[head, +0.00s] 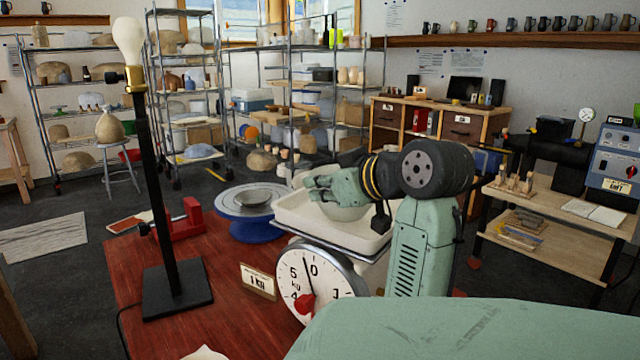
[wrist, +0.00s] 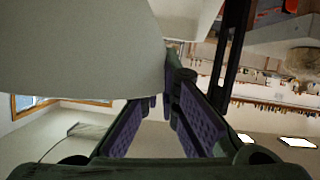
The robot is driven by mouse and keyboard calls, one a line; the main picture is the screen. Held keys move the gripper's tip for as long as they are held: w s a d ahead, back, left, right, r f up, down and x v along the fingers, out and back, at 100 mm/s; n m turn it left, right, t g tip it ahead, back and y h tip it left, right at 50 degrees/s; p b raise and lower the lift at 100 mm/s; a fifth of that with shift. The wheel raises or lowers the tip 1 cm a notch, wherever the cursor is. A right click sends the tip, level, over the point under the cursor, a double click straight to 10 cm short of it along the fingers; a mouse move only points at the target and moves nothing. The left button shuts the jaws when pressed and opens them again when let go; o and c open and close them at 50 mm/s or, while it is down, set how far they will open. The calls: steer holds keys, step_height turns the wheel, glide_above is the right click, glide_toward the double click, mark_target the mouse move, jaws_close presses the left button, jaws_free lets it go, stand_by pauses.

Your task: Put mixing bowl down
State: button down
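The mixing bowl (head: 345,213) is pale and sits low in or just over the white tray of the weighing scale (head: 380,245). I cannot tell whether its base touches the tray. My gripper (head: 318,188) is at the bowl's upper left side, its fingers at the rim. In the wrist view the bowl's pale wall (wrist: 75,50) fills the upper left and runs in between the purple-padded fingers of my gripper (wrist: 165,105). The fingers appear closed on the wall, and the bowl hides part of one finger. The scale dial (head: 315,285) has its needle close to 0.
A black lamp stand (head: 160,200) with a bulb stands on the red table (head: 235,325), left of the scale. A blue turntable (head: 250,228) carries a small grey bowl (head: 255,197). A red tool (head: 185,222) and a "1 kg" card (head: 258,281) are nearby.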

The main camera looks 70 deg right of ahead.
steer(key=shift+f, duration=0.3)
steer(key=shift+f, duration=0.1)
steer(key=c, duration=1.8)
jaws_free()
steer(key=b+v, duration=0.2)
steer(key=v, duration=1)
steer(key=shift+b, duration=0.3)
